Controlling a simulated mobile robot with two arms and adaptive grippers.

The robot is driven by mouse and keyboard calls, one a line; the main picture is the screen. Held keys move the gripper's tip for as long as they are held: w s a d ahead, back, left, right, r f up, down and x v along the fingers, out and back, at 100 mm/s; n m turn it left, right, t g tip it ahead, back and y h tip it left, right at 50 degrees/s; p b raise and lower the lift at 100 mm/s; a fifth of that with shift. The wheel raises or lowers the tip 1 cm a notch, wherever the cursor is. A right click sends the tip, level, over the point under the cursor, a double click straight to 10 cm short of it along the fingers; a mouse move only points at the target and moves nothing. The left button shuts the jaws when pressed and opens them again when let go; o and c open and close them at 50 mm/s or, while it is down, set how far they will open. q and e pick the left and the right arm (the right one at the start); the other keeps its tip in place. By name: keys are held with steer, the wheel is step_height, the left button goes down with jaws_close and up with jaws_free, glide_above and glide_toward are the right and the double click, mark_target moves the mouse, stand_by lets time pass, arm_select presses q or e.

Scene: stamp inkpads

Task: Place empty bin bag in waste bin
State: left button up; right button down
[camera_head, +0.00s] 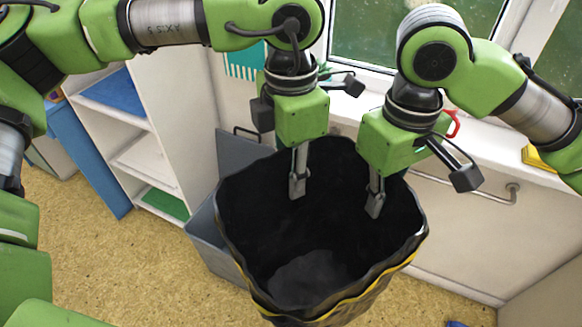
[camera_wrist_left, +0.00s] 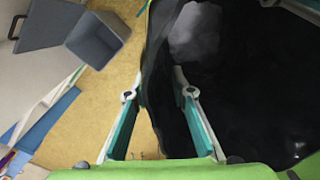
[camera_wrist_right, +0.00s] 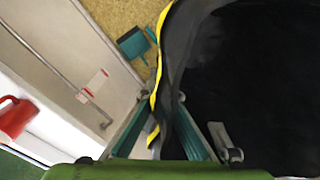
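The black bin bag (camera_head: 300,268) stands upright with its mouth wide open and a yellow band below its rim. The grey waste bin (camera_head: 204,242) is behind it to the left with its lid (camera_head: 240,152) up; the left wrist view shows the bin (camera_wrist_left: 98,38) apart from the bag. My left gripper (camera_head: 298,187) is at the bag's far rim, its fingers (camera_wrist_left: 160,94) apart with the bag wall between them. My right gripper (camera_head: 375,205) is at the rim's right side, its fingers (camera_wrist_right: 163,98) closer together around the wall. Whether they press on it is unclear.
A white shelf unit (camera_head: 150,155) stands at the left. A windowsill and a wall with a rail (camera_head: 480,193) are behind the bag. A red object (camera_wrist_right: 15,118) is on the sill. Speckled floor (camera_head: 130,270) is clear at the left front.

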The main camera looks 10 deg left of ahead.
arm_select(q)
jaws_close()
arm_select(e)
steer(key=c, duration=2.2)
jaws_free()
steer(key=shift+r, duration=0.1)
